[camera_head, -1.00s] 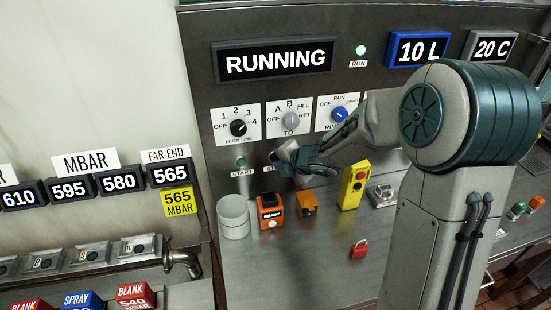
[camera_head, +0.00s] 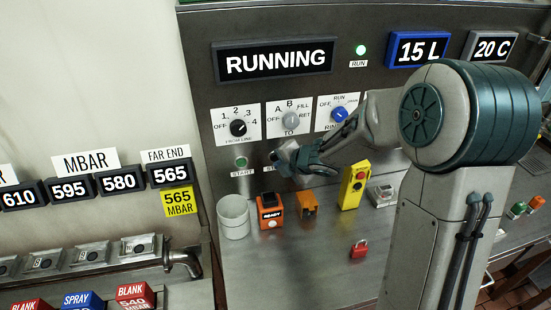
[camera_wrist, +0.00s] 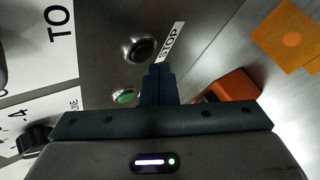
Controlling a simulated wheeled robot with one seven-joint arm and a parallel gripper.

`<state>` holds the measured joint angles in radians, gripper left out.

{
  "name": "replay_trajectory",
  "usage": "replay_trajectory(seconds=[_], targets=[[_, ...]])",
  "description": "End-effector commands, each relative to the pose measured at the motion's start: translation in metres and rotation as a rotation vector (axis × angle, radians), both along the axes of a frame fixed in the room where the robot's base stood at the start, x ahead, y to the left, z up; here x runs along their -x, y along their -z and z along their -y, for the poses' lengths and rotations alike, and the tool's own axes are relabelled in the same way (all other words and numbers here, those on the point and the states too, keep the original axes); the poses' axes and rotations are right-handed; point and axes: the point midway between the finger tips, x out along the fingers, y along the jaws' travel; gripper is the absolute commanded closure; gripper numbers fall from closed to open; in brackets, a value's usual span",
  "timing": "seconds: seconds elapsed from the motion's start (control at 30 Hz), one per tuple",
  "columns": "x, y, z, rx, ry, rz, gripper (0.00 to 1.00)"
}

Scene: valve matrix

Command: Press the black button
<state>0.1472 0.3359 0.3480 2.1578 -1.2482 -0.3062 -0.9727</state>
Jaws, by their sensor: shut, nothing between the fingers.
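The black button (camera_wrist: 140,47) sits in a metal ring on the grey panel, beside a STOP label (camera_wrist: 171,42) in the wrist view. In the head view my gripper (camera_head: 282,160) covers the spot, and I cannot make the button out clearly there. My gripper (camera_wrist: 157,72) is shut and empty, with its fingertips close to the panel just below and right of the black button in the wrist view. I cannot tell whether they touch anything. The green START button (camera_wrist: 125,96) is left of the fingers; it also shows in the head view (camera_head: 241,162).
Rotary knobs (camera_head: 238,128) line the panel. A white cup (camera_head: 233,217), orange READY device (camera_head: 270,212), yellow pendant (camera_head: 354,187) and red padlock (camera_head: 359,249) stand on the counter below.

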Motion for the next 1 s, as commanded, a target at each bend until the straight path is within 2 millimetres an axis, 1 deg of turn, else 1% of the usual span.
replay_trajectory(seconds=[0.33,1.0], targets=[[-0.008,-0.001,-0.002,0.000,0.000,0.000,1.00],[-0.011,0.000,-0.003,0.000,0.000,0.000,1.00]])
